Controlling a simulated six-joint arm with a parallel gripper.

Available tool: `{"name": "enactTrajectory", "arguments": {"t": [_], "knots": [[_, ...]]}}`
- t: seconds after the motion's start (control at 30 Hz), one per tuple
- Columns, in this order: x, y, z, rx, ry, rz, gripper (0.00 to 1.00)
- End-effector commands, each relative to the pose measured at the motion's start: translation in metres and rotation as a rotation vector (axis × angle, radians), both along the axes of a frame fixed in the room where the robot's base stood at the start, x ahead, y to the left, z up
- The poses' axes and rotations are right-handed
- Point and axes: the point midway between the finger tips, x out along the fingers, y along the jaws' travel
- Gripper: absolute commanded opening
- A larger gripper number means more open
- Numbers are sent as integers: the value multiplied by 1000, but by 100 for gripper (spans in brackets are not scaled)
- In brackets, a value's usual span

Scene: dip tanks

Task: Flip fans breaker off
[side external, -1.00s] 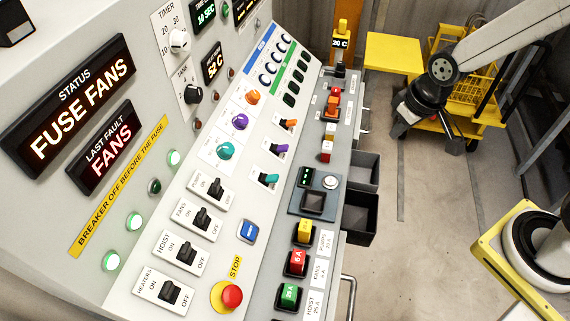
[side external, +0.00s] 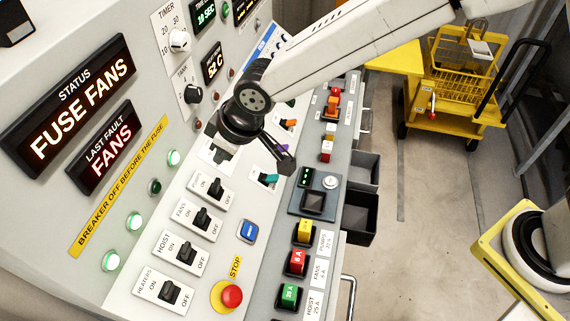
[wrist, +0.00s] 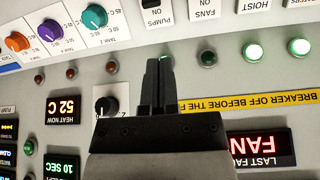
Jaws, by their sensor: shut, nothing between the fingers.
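The fans breaker (side external: 202,218) is a black toggle on a white plate marked ON and OFF, between the pumps breaker (side external: 216,188) and the hoist breaker (side external: 187,253). Its lever looks set like its neighbours'; I cannot tell ON from OFF. In the wrist view its FANS label (wrist: 205,13) shows at the top edge, with the lever mostly cut off. My gripper (side external: 287,163) is shut and empty, above the sloped panel, up and right of the fans breaker in the side view. In the wrist view its fingertips (wrist: 160,62) overlap a green lamp beside the pumps breaker.
The status display (side external: 80,105) reads FUSE FANS. The lamp near the fans breaker (side external: 154,186) is dark; neighbouring lamps are lit green. A red stop button (side external: 232,296), a blue button (side external: 248,231) and the heaters breaker (side external: 168,292) are nearby. A red fuse (side external: 296,262) sits by the FANS label.

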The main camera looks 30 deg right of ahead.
Motion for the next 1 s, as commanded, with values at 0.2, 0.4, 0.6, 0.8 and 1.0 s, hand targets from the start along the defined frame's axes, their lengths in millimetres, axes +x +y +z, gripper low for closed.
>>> {"name": "enactTrajectory", "arguments": {"t": [0.2,0.4,0.6,0.8,1.0], "knots": [[-12,56,-1,20,-22,85,0],[-17,71,-2,28,-29,108,0],[-17,71,-1,28,-29,108,0],[-16,71,-2,28,-29,108,0],[-14,73,-8,28,-29,107,0]]}}
